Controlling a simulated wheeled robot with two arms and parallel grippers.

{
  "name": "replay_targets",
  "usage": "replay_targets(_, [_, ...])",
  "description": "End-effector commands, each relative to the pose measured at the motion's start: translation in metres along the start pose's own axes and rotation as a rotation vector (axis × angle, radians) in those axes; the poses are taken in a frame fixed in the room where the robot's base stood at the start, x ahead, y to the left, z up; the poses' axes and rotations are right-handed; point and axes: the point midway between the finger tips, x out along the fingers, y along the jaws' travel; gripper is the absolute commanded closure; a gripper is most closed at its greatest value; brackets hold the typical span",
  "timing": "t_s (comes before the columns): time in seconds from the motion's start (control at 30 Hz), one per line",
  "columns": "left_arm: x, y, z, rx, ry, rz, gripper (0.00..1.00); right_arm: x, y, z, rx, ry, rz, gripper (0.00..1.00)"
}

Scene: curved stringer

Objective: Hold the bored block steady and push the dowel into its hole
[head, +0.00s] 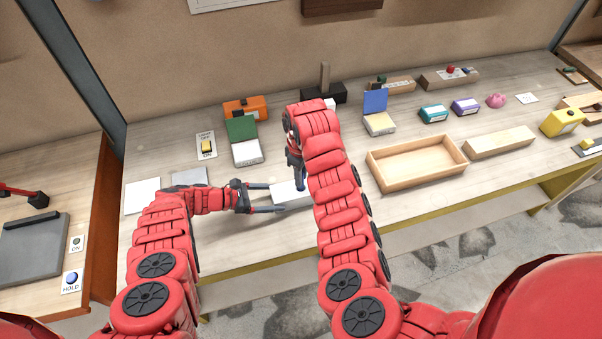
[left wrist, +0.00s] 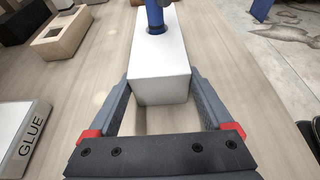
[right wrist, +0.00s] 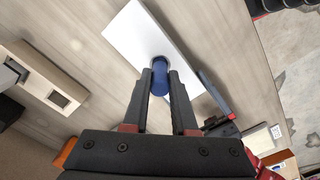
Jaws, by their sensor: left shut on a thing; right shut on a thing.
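The white bored block (head: 288,194) lies on the bench in front of me; it also shows in the left wrist view (left wrist: 160,70). My left gripper (left wrist: 160,88) is shut on its near end, one finger along each side. The blue dowel (right wrist: 160,78) is between the fingers of my right gripper (right wrist: 161,72), which is shut on it. In the left wrist view the dowel (left wrist: 155,16) stands over the block's top, its lower end at a dark ring around the hole. How deep it sits cannot be told. In the head view my right arm partly covers block and dowel.
A wooden tray (head: 374,171) stands to the right of my right arm. The bench's front strip is clear.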

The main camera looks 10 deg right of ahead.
Motion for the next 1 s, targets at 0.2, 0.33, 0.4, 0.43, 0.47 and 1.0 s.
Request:
replay_targets(0.2, [0.0,0.0,0.0,0.0,0.0,0.001,0.95,0.004,0.0,0.0,0.0,0.0,0.0,0.66])
replay_targets(0.33, [0.0,0.0,0.0,0.0,0.0,0.001,0.95,0.004,0.0,0.0,0.0,0.0,0.0,0.42])
replay_targets(0.4, [0.0,0.0,0.0,0.0,0.0,0.001,0.95,0.004,0.0,0.0,0.0,0.0,0.0,0.4])
replay_targets(0.43, [0.0,0.0,0.0,0.0,0.0,0.001,0.95,0.004,0.0,0.0,0.0,0.0,0.0,0.4])
replay_targets(0.47, [0.0,0.0,0.0,0.0,0.0,0.001,0.95,0.004,0.0,0.0,0.0,0.0,0.0,0.4])
replay_targets(1.0, [0.0,0.0,0.0,0.0,0.0,0.001,0.95,-0.048,0.0,-0.002,-0.003,0.001,0.004,0.4])
